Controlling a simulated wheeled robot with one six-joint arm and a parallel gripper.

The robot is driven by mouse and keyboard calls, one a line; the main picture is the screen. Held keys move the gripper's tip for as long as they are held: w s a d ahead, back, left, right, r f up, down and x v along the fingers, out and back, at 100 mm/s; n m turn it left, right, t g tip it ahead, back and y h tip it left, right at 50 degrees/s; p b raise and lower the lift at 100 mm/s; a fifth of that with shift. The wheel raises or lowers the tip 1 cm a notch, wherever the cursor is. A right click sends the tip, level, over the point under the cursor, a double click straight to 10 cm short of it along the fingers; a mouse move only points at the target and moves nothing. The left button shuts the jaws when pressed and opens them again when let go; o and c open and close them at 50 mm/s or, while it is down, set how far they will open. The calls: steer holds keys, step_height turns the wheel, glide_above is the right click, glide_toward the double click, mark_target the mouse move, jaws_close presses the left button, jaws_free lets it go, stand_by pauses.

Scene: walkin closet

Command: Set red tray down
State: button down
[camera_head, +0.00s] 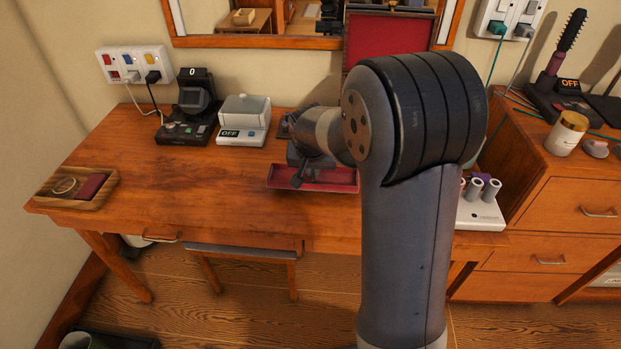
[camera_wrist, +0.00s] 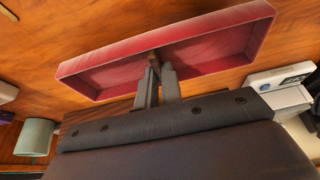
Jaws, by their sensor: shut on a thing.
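The red tray (camera_head: 332,185) is a shallow rectangular tray, seen at the middle of the wooden table (camera_head: 215,205) in the head view. My gripper (camera_head: 298,177) is at the tray's near left part, with my arm hiding the tray's right end. In the wrist view the red tray (camera_wrist: 215,45) stretches across the upper middle, and my gripper (camera_wrist: 155,68) is shut on its near wall. Wood shows behind the tray. I cannot tell whether the tray touches the table top or hangs a little above it.
A white scale-like device (camera_head: 243,133) and a dark device with a "0" display (camera_head: 190,118) stand at the back. A wooden tray (camera_head: 76,188) with a ring and a dark red item lies at the left. A white roller holder (camera_head: 480,212) stands at the right. The left-middle table is clear.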

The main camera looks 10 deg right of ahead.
mark_target(313, 176)
steer(key=shift+f, duration=1.65)
steer(key=shift+f+b, duration=0.2)
steer(key=shift+b, duration=0.2)
steer(key=c, duration=1.6)
jaws_free()
steer(key=shift+r, duration=0.1)
steer(key=shift+s+r+p, duration=0.1)
steer(key=shift+r+p, duration=0.2)
steer(key=shift+r, duration=0.2)
steer(key=v, duration=1.1)
steer(key=shift+r+p, duration=0.1)
steer(key=shift+p, duration=0.3)
